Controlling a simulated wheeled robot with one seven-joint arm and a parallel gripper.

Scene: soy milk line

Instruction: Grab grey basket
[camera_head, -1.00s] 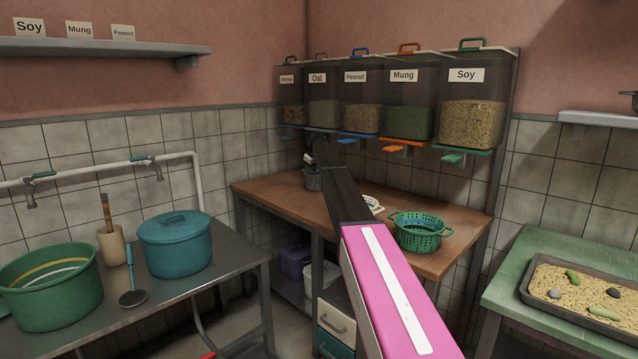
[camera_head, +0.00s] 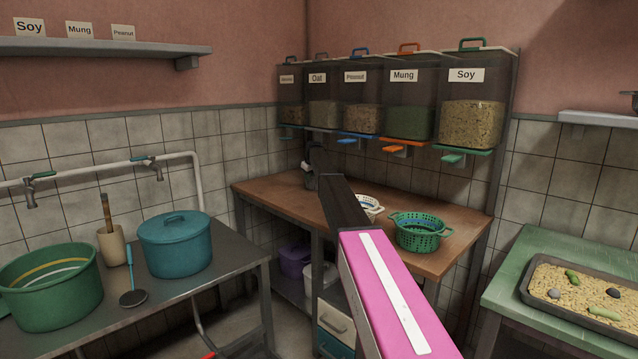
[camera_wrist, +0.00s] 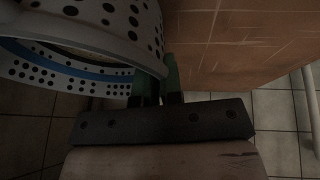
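The grey basket, light grey with round dark holes and a blue band inside, fills the upper left of the wrist view (camera_wrist: 100,12). In the head view a small grey shape that seems to be it (camera_head: 310,181) shows at the far left of the wooden table, partly behind my arm. My gripper (camera_wrist: 160,84) has its two green fingers close together at the basket's right rim. They appear shut on the rim, though the contact is dark. The gripper's tips are hidden in the head view.
A white basket (camera_head: 369,208) and a green basket (camera_head: 420,233) stand on the wooden table (camera_head: 275,196) to the right. Labelled dispensers (camera_head: 408,100) hang above its back. A steel table (camera_head: 185,280) with pots is left, a green table (camera_head: 510,300) with a tray right.

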